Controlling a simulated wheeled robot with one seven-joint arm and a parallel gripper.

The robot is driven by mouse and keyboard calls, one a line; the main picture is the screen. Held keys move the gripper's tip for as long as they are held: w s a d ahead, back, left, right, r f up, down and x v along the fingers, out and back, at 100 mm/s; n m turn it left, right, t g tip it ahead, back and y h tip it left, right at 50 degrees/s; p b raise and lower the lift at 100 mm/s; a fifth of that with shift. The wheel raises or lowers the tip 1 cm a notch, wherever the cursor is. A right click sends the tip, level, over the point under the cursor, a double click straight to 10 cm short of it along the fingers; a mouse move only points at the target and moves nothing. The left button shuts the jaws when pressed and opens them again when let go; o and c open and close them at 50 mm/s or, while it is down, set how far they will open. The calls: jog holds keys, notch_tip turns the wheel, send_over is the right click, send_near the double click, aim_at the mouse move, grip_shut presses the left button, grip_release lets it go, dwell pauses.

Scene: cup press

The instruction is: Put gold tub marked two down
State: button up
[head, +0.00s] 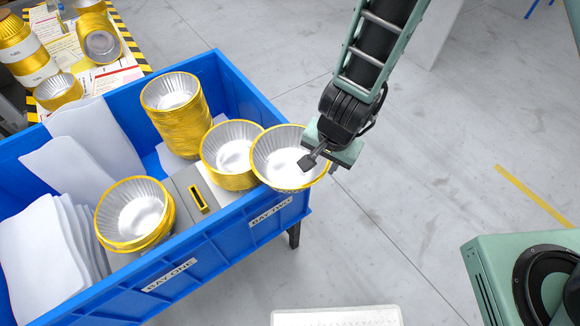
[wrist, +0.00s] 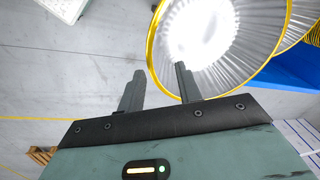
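A gold-rimmed tub (head: 279,150), silver inside, is up over the right wall of the blue crate (head: 235,240). My gripper (head: 312,160) is at its right side, with one finger inside the tub and the other outside. The wrist view shows the tub's rim (wrist: 151,50) passing between my fingers (wrist: 160,72). It looks gripped by its wall, since nothing under it shows, but the exact finger contact is hidden. No number on the tub shows. The crate has front labels BAY ONE (head: 169,275) and BAY TWO (head: 271,208).
By BAY TWO stand a gold tub stack (head: 230,155), next to the held tub, and a taller stack (head: 178,120) behind. More tubs (head: 135,213) stand by BAY ONE, near white sheets (head: 45,240). A grey divider (head: 190,190) lies between.

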aim_at(321, 168)
jog(key=shift+w+a+f+b, duration=0.15)
jog(key=shift+f+b, duration=0.3)
jog(key=shift+f, duration=0.55)
jog(key=shift+w+f+b, duration=0.2)
jog(key=shift+f+b, duration=0.2)
jog(key=shift+f, duration=0.65)
jog(key=shift+w+a+f+b, duration=0.15)
jog(key=shift+f+b, duration=0.3)
jog(key=shift+f, duration=0.55)
grip_shut()
